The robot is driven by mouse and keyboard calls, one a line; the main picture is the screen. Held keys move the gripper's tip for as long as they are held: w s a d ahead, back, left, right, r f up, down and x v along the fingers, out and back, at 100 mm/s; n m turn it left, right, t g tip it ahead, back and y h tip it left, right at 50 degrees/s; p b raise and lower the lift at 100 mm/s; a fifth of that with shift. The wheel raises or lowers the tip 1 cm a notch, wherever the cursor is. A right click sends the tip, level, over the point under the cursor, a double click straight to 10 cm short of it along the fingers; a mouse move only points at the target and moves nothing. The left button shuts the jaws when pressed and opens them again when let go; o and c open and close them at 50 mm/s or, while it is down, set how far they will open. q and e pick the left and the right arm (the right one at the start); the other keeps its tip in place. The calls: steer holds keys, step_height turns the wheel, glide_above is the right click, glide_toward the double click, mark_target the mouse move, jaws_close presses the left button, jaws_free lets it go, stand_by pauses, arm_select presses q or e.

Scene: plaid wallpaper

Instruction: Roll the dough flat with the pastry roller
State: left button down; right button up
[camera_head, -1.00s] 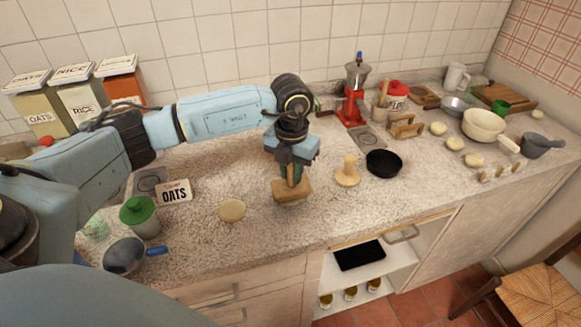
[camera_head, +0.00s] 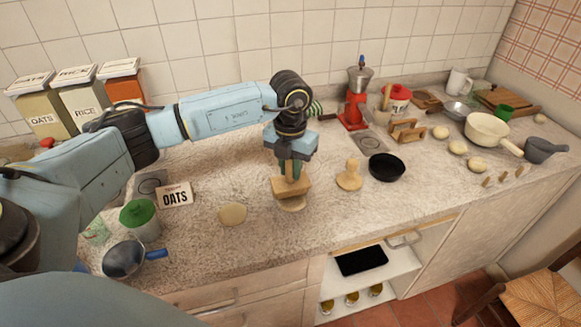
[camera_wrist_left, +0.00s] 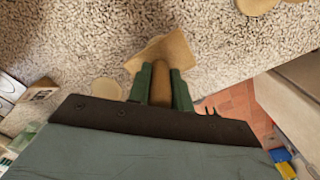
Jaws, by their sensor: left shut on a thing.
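My left gripper (camera_head: 290,172) is shut on the upright handle of a wooden tool (camera_head: 288,187), apparently the pastry roller, with a blocky head pointing down. The head also shows in the wrist view (camera_wrist_left: 162,52), tilted between the green fingers. A round pale dough piece (camera_head: 292,205) shows just below and in front of the head, partly hidden by it. I cannot tell if they touch. Another flat round dough (camera_head: 232,214) lies to the left on the counter. A pale round piece (camera_wrist_left: 106,89) shows in the wrist view. My right gripper is not in view.
A wooden knobbed tool (camera_head: 349,175) and a black pan (camera_head: 387,167) stand right of the gripper. Several dough pieces (camera_head: 458,147) and a bowl (camera_head: 487,130) are farther right.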

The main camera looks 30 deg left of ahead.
arm_select(q)
step_height(320, 180, up, 7)
steer(key=p, duration=0.4)
steer(key=shift+f, duration=0.2)
steer(key=shift+f, duration=0.1)
